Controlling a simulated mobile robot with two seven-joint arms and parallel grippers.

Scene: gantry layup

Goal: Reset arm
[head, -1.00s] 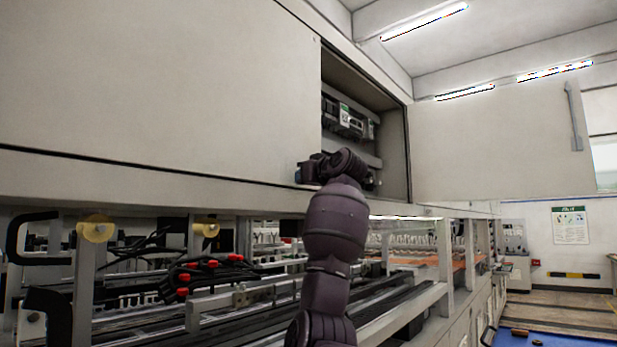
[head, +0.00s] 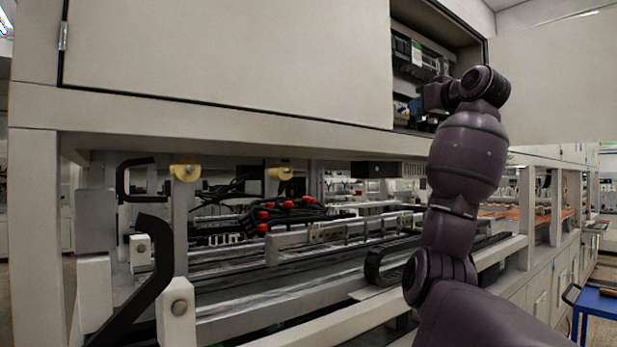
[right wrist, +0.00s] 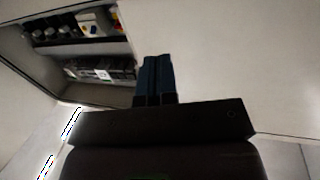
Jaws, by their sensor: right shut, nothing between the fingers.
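My right arm reaches up in the head view to the open cabinet (head: 466,32) at the upper right. My right gripper (head: 416,106) is at the end of this arm, in front of the opening, small and partly hidden by the wrist. In the right wrist view its blue fingers (right wrist: 153,78) are together, with nothing between them. Electrical units (right wrist: 100,72) sit on the cabinet shelves to the left of the fingers. I cannot tell the exact distance between the fingers and the cabinet. My left gripper is not in view.
A large cabinet panel (head: 230,55) spans the upper left, and an open door (head: 560,80) stands at the right. Below are machine rails (head: 310,255), black cables with red parts (head: 285,212) and frame posts. A blue table (head: 597,302) is at the lower right.

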